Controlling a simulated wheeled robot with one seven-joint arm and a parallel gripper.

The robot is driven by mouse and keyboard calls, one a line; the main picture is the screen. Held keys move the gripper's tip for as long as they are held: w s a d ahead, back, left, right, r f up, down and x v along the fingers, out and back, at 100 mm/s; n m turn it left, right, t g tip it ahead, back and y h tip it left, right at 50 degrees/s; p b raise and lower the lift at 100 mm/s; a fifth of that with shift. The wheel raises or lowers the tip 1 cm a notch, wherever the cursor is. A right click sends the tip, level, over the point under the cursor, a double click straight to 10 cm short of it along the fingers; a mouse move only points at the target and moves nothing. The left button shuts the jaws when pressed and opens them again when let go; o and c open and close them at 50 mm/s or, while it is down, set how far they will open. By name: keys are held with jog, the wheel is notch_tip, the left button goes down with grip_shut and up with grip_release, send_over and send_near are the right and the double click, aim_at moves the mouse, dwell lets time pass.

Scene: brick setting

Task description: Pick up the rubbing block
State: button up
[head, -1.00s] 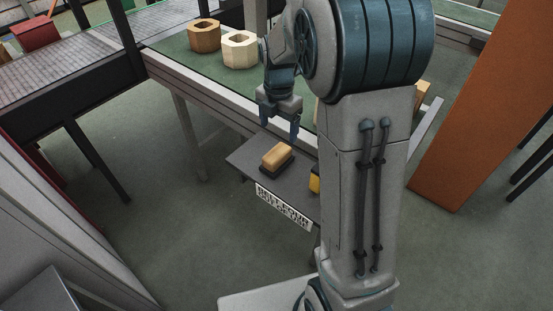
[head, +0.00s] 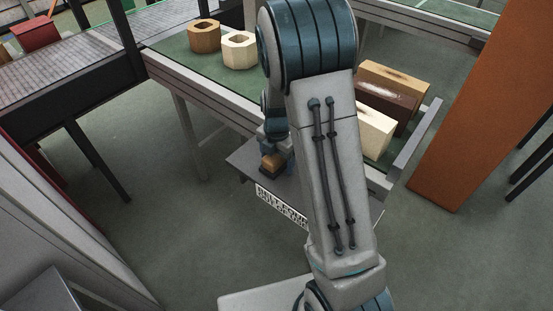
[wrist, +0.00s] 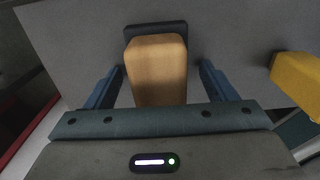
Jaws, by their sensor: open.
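The rubbing block (wrist: 157,72) has a tan wooden top on a dark base. It lies on a small grey shelf (wrist: 70,40) and sits between the two blue fingers of my gripper (wrist: 160,88) in the wrist view. The fingers stand apart, one on each side, with a gap to the block. In the head view, my gripper is right over the block (head: 271,165), and my arm partly hides both. The shelf also shows in the head view (head: 243,160).
A yellow object (wrist: 297,78) lies on the shelf to the right of the block. Behind the shelf is a green-topped conveyor table (head: 190,66) with two hollow blocks (head: 239,50) and several bricks (head: 393,97). An orange panel (head: 480,110) stands at the right.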

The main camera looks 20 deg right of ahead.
jog(key=shift+c, duration=0.4)
jog(key=c, duration=1.2)
jog(key=shift+r, duration=5.05)
